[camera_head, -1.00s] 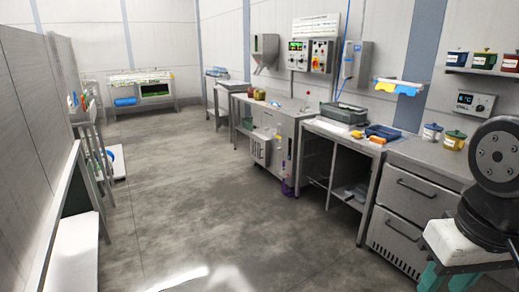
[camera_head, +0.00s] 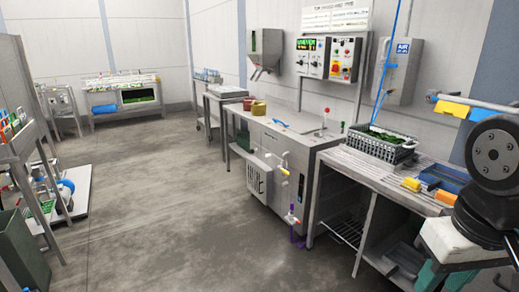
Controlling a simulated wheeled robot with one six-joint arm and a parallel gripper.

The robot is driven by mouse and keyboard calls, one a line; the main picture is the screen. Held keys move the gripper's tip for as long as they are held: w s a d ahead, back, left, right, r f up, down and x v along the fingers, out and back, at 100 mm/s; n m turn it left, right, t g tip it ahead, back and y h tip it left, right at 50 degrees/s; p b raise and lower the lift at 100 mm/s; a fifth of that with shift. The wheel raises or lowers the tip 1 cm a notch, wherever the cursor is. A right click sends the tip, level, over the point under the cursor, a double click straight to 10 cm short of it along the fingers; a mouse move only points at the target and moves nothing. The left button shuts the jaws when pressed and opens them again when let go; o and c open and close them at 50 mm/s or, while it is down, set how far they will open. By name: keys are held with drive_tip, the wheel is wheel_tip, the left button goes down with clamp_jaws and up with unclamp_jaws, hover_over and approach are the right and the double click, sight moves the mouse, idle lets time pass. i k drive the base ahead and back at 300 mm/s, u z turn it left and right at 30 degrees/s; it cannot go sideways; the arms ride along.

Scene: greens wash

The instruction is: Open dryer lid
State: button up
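No part is plainly marked as the dryer lid. A steel cabinet unit (camera_head: 268,172) stands along the right wall, with a vented box, yellow and white taps and a purple hose on its front. A small red knob (camera_head: 327,112) stands up from the right end of its flat top, which looks closed; whether this is the dryer's lid I cannot tell. My gripper is out of view; only a dark round joint of my arm shows at the right edge.
Wall control boxes (camera_head: 328,58) hang above the unit. A grey crate of greens (camera_head: 381,144) and a blue tray (camera_head: 443,178) stand on the slatted counter to the right. Racks and a dark green bin (camera_head: 22,250) line the left. The middle floor is clear.

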sight(301, 125)
drive_tip(key=i, duration=2.2)
drive_tip(key=u, duration=0.5)
drive_tip(key=i, duration=1.65)
drive_tip(key=z, duration=0.7)
